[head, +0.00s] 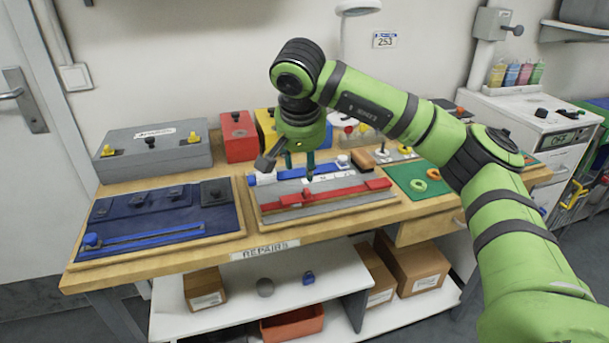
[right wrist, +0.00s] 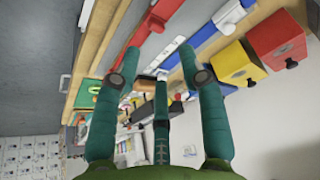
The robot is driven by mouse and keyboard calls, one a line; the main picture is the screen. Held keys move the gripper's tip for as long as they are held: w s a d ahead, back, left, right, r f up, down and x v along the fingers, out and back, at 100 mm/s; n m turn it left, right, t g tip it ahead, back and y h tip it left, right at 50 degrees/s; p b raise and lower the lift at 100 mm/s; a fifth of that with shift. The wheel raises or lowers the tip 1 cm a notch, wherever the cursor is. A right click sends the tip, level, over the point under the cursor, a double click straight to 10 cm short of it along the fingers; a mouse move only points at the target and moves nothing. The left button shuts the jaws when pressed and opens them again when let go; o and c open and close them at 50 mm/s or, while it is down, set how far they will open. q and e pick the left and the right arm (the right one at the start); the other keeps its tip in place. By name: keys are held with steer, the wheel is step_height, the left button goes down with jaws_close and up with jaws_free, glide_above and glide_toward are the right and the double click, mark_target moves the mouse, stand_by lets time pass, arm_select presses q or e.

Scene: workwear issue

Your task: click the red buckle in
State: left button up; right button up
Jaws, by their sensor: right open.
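A red strap with the red buckle (head: 376,184) lies along the front of a grey board (head: 330,205) in the middle of the bench. Whether its halves are joined is too small to tell. A red part of it shows near the top of the right wrist view (right wrist: 157,22). My right gripper (head: 300,171), with teal fingers, is open and empty. It points down above the middle of the board, behind the red strap in the head view, and partly hides the blue and white pieces there. My left gripper is not in view.
A blue strap (head: 265,178) lies behind the red one. Left is a dark blue mat (head: 150,232) with pouches and a blue strap. Behind stand a grey case (head: 150,158) and a red box (head: 238,138). A green mat (head: 405,172) with rings lies right, below my arm.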

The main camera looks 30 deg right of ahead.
steer(key=v, duration=0.2)
steer(key=shift+a+r, duration=0.15)
steer(key=shift+r, duration=0.15)
